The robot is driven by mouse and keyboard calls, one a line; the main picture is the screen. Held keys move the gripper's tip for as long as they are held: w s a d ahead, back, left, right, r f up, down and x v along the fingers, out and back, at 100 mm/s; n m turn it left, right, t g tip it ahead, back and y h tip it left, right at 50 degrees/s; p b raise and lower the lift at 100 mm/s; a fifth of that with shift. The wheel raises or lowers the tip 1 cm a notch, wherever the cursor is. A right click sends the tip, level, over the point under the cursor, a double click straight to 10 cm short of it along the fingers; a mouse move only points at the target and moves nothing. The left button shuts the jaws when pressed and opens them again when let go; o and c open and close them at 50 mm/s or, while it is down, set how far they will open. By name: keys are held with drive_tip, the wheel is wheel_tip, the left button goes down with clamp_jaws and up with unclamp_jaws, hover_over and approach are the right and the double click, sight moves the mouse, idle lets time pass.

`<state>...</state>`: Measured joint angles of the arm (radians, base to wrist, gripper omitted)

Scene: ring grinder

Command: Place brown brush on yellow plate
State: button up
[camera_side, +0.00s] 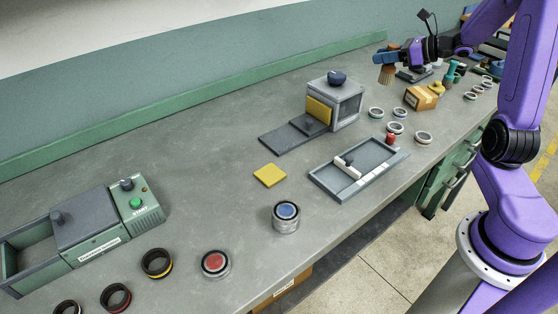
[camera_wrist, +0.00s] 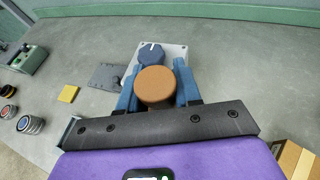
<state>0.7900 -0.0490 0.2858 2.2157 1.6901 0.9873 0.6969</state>
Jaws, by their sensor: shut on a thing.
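The brown brush (camera_side: 386,74) hangs bristles down in my gripper (camera_side: 388,56), above the far right part of the bench. In the wrist view its round brown top (camera_wrist: 154,86) sits between the two blue fingers of my gripper (camera_wrist: 156,88), which is shut on it. The yellow plate (camera_side: 269,175) lies flat and bare on the bench, left of and nearer than my gripper in the side view. It also shows in the wrist view (camera_wrist: 69,94) at the left. The brush is well apart from the plate.
A grey machine with a dark knob (camera_side: 336,100) stands between brush and plate. A grey tray (camera_side: 360,168) lies right of the plate. A cardboard box (camera_side: 421,97) and several rings are near my gripper. A can with a blue top (camera_side: 286,216) stands before the plate. Bench left of the plate is clear.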

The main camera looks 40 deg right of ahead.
wheel_tip(320, 180, up, 3)
drive_tip(key=shift+f, duration=0.1)
drive_tip(key=w+a+n+g+y, duration=0.2)
drive_tip(key=w+a+n+y, duration=0.1)
drive_tip(key=a, duration=0.6)
drive_tip(key=w+a+n+g+y, duration=0.1)
drive_tip(key=w+a+n+y, duration=0.1)
drive_tip(key=a, duration=0.8)
drive_tip(key=s+a+n+g+y, duration=0.2)
drive_tip(key=a+n+g, duration=0.1)
drive_tip(key=a, duration=0.8)
drive_tip(key=s+a+n+g+y, duration=0.1)
drive_tip(key=a+n+g+y, duration=0.2)
drive_tip(key=a, duration=0.8)
drive_tip(key=shift+n+g+h, duration=0.3)
drive_tip(key=shift+g+h, duration=0.2)
drive_tip(key=shift+h, duration=0.2)
drive_tip(key=shift+s+f, duration=0.15)
drive_tip(key=shift+f, duration=4.1)
drive_tip(key=shift+s+f, duration=0.1)
drive_tip(key=shift+f, duration=4.15)
drive_tip(key=shift+f, duration=0.1)
drive_tip(key=o, duration=1.1)
drive_tip(key=shift+c, duration=0.2)
